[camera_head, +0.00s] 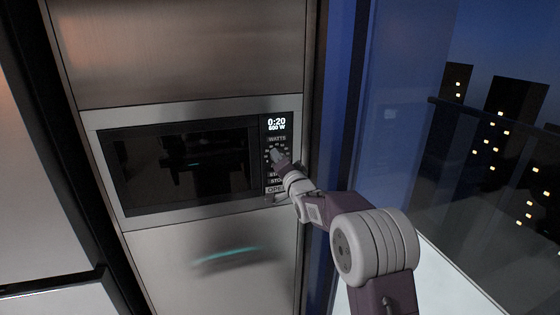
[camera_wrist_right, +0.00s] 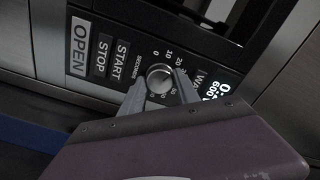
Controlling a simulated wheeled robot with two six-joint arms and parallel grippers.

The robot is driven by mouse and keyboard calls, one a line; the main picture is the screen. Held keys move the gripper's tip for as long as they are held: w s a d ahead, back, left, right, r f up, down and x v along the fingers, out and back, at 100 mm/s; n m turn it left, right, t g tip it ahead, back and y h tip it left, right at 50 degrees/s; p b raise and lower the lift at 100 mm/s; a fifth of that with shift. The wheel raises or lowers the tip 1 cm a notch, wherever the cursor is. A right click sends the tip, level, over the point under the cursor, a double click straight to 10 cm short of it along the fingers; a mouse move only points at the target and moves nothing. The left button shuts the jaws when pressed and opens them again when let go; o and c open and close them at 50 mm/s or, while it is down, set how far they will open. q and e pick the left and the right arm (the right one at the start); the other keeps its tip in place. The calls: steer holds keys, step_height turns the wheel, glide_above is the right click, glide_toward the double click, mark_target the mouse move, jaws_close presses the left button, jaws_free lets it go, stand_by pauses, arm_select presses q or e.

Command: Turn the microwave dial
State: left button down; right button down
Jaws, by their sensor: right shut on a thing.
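The microwave (camera_head: 185,165) is built into a metal cabinet in the head view, its dark door shut. Its display (camera_head: 276,124) reads 0:20 and 600 W. The round dial (camera_wrist_right: 159,78) shows in the right wrist view, ringed by numbers and the word SECONDS. My right gripper (camera_wrist_right: 160,84) is shut on the dial, with one finger at each side of it. In the head view my right gripper (camera_head: 278,157) covers most of the dial. My left gripper is not in view.
START (camera_wrist_right: 122,59), STOP (camera_wrist_right: 102,55) and OPEN (camera_wrist_right: 79,44) buttons sit beside the dial. A blue wall panel (camera_head: 343,100) stands right of the cabinet. Windows with a city at night (camera_head: 500,130) are farther right.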

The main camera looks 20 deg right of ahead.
stand_by(0.5)
steer(key=c, duration=0.9)
jaws_free()
steer(key=shift+d, duration=0.1)
steer(key=s+b, duration=0.1)
steer(key=s, duration=0.8)
steer(key=shift+d, duration=0.15)
